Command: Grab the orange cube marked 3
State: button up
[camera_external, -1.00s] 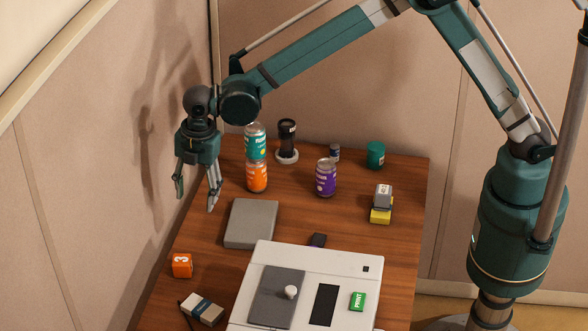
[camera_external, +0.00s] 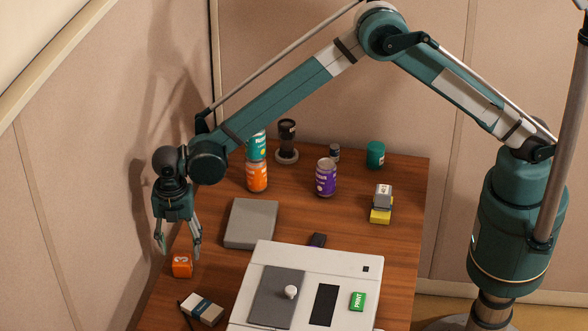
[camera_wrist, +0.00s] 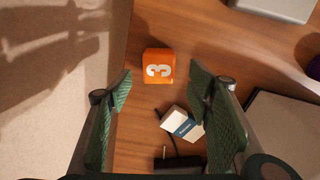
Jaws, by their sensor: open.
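The orange cube (camera_external: 181,267) with a white 3 on it sits on the wooden table near its left edge, close to the wall. My gripper (camera_external: 179,252) is open and empty, pointing down above the cube in the external view; its fingertips partly overlap the cube's upper part there. In the wrist view the orange cube (camera_wrist: 158,66) shows its white 3 and lies beyond the gap between the green finger pads of my gripper (camera_wrist: 160,85). The fingers do not appear to touch it.
A white and blue box (camera_external: 202,309) lies just in front of the cube. A grey slab (camera_external: 250,223) and a white machine (camera_external: 312,262) are to the right. Cans, including an orange one (camera_external: 257,178), stand at the back. The wall is close on the left.

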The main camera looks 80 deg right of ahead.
aim_at(181, 259)
jog(key=shift+f, duration=0.1)
jog(key=shift+f, duration=1.2)
jog(key=shift+f, duration=0.1)
jog(key=shift+w+f, duration=0.1)
jog(key=shift+f, duration=2.45)
jog(key=c, duration=1)
